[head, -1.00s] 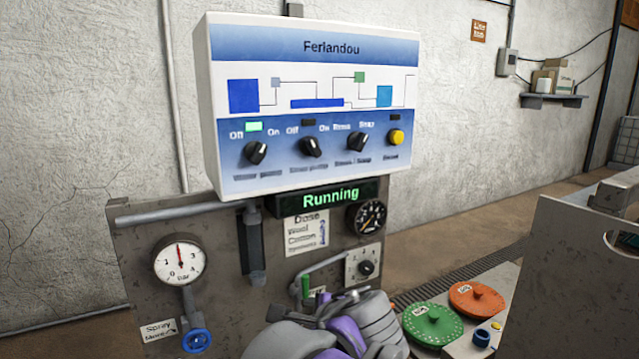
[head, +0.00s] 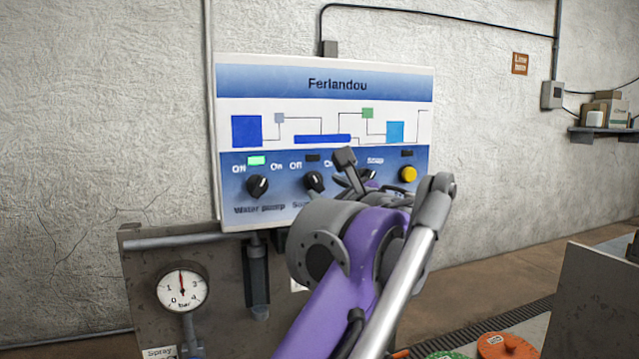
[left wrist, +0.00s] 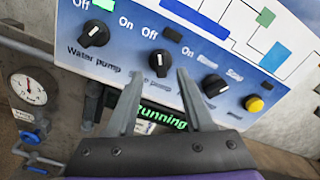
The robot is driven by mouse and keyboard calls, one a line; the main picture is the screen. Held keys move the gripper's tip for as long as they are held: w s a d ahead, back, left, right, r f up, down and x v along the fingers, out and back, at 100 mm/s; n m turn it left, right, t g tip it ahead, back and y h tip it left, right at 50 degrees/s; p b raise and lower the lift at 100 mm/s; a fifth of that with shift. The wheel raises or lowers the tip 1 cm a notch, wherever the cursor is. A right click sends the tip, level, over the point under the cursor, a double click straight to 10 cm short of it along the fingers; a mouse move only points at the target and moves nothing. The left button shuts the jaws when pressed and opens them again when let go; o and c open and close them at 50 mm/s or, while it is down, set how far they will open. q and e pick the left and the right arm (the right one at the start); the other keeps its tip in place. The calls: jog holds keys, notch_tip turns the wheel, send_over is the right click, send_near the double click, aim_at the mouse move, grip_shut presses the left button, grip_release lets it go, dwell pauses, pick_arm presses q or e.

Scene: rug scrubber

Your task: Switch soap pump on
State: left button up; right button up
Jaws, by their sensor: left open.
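The control panel (head: 325,85) is a white and blue box on the wall side. Its soap pump knob (head: 314,182) is black, second from left, its label mostly hidden in the head view. The knob's white mark points up-left towards Off, and the lamp above it (head: 312,158) is dark. My left gripper (head: 352,170) is raised before the panel, right of the knob in the head view. In the left wrist view the open fingers (left wrist: 158,80) point at the panel just below the soap pump knob (left wrist: 156,63), with nothing between them.
The water pump knob (head: 257,186) is at left, turned towards On, under a lit green lamp (head: 257,160). A third black knob (left wrist: 214,86) and a yellow button (head: 408,174) are to the right. A green Running display (left wrist: 162,117) is below. A pressure gauge (head: 182,288) is lower left.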

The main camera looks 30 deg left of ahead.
aim_at(317, 182)
pick_arm(q)
jog(key=x, duration=0.4)
jog(key=shift+w+a, duration=0.25)
jog(key=shift+w, duration=0.05)
grip_shut()
